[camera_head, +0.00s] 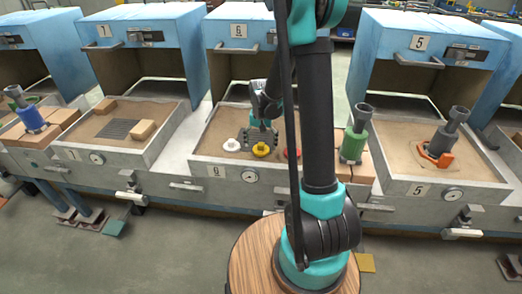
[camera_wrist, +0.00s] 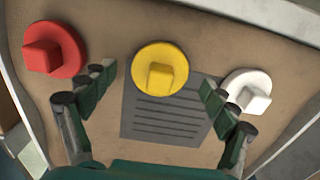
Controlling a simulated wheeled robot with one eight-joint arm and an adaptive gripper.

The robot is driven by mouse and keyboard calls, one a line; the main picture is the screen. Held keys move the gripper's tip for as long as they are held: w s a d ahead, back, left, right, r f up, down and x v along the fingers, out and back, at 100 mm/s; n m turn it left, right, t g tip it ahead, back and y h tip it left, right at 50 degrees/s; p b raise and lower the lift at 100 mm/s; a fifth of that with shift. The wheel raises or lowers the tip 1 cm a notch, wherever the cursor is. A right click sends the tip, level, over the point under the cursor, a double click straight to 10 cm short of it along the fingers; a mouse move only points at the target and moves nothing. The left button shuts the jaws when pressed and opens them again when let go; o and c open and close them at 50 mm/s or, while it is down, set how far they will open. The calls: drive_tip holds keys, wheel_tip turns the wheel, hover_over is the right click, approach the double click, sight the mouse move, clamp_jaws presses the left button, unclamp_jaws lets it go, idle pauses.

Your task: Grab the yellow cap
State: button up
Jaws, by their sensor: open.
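The yellow cap (camera_head: 261,149) is a round disc with a square knob, lying in the sand tray (camera_head: 201,146) marked 6. In the wrist view the yellow cap (camera_wrist: 160,68) lies at the upper edge of a grey slotted grate (camera_wrist: 150,120). My gripper (camera_head: 262,135) is over this tray, close to the yellow cap. In the wrist view my gripper (camera_wrist: 155,88) is open and empty, with one finger on each side below the cap. It is not closed on the cap.
A red cap (camera_wrist: 54,50) lies left of the yellow one in the wrist view, and a white cap (camera_wrist: 247,91) lies right, close to the right finger. Tray walls surround the sand. A green cylinder (camera_head: 353,146) stands on blocks right of the tray.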

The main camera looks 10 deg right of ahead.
drive_tip(key=shift+f, duration=0.7)
drive_tip(key=c, duration=1.2)
drive_tip(key=shift+c, duration=0.2)
drive_tip(key=shift+r, duration=0.15)
